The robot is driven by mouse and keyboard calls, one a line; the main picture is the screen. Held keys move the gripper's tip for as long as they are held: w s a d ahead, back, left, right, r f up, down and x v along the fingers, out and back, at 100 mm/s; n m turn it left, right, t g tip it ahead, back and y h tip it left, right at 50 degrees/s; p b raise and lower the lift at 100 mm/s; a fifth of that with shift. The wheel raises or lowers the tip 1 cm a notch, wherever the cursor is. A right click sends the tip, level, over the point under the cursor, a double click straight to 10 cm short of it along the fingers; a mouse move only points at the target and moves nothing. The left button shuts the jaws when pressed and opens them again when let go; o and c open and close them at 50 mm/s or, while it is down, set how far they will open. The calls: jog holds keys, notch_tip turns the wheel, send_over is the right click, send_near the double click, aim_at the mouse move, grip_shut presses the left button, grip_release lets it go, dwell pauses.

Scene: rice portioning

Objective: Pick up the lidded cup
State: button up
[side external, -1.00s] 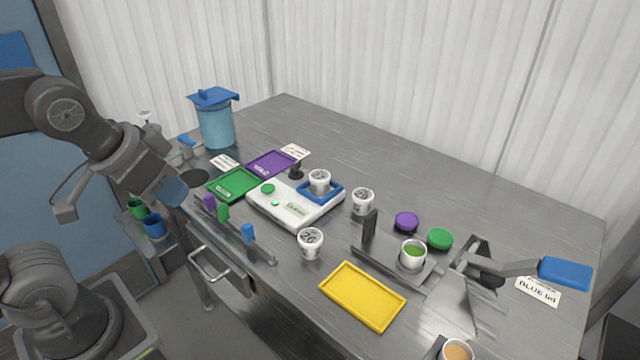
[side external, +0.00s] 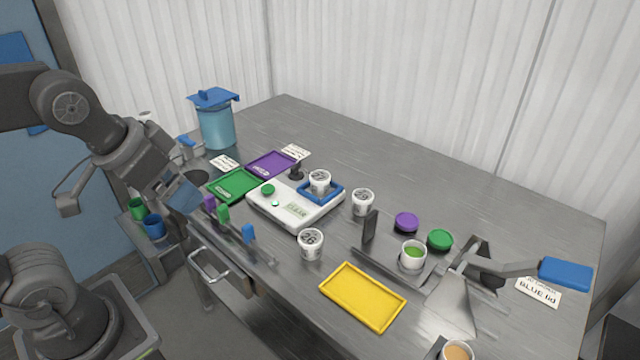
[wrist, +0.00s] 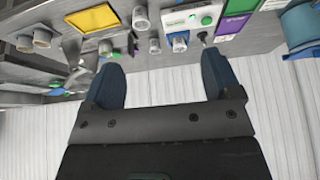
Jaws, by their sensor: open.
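A white cup with a green top (side external: 413,257) stands upright in the metal fixture at the right of the table in the side view; I cannot tell whether the green is a lid or its contents. Several other white cups stand upright: one at the table's front (side external: 310,245), one beside the scale (side external: 362,202), and one on the scale's blue holder (side external: 319,182). My gripper (wrist: 160,74) is open and empty in the wrist view, its two dark fingers spread. In the side view it hangs over the table's left edge, far from the green-topped cup.
The white scale (side external: 295,212), green tray (side external: 232,197) and purple tray (side external: 272,176) are nearest my gripper. A yellow tray (side external: 362,296) lies at the front. Purple (side external: 406,221) and green (side external: 440,239) lids sit behind the fixture. A blue-handled lever (side external: 566,274) projects right. A blue-lidded bin (side external: 216,125) stands at back left.

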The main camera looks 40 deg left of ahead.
jog(key=w+r+m+g, duration=0.1)
jog(key=w+r+m, duration=0.3)
jog(key=w, duration=0.4)
jog(key=m+g, duration=0.5)
jog(key=m, duration=0.9)
send_over(320, 176)
notch_tip(320, 176, down, 10)
notch_tip(320, 176, down, 8)
jog(key=shift+d, duration=0.15)
jog(key=shift+a+f, duration=0.2)
jog(key=shift+f, duration=2.55)
jog(key=c, duration=1)
